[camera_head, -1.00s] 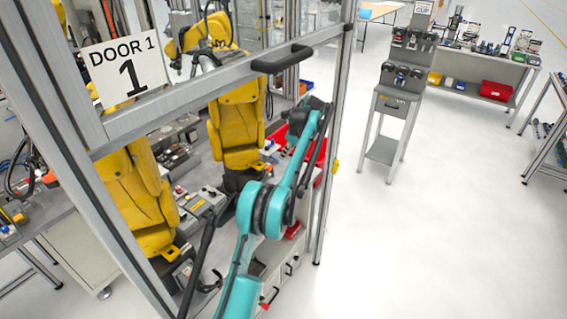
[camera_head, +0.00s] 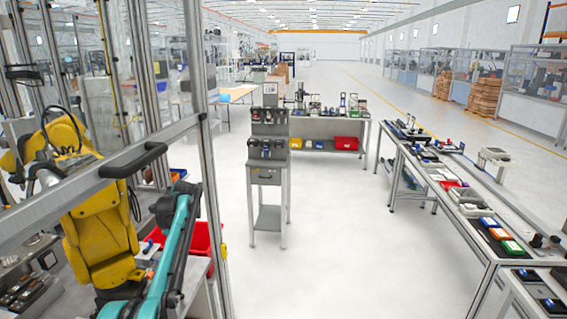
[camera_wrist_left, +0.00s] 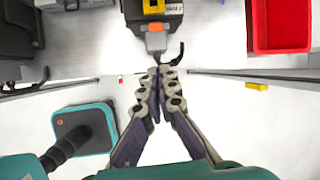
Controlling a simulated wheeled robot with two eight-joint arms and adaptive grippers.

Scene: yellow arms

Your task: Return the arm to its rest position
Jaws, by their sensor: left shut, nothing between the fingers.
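My teal left arm (camera_head: 172,255) rises from the bottom left of the head view, in front of the caged cell with the yellow robot arms. Its dark far end (camera_head: 170,207) is beside the cell's post, and the fingers cannot be made out there. In the left wrist view my left gripper (camera_wrist_left: 161,74) has its two fingers together, with nothing between them. The fingertips appear just below a grey device with an orange part (camera_wrist_left: 155,27); I cannot tell whether they touch it. My right gripper is in neither view.
A door handle (camera_head: 133,160) and metal frame post (camera_head: 212,200) stand close to the arm. A yellow robot arm (camera_head: 100,235) is left of it. A red bin (camera_head: 203,238) lies behind it. A grey stand (camera_head: 267,175) and open floor are to the right.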

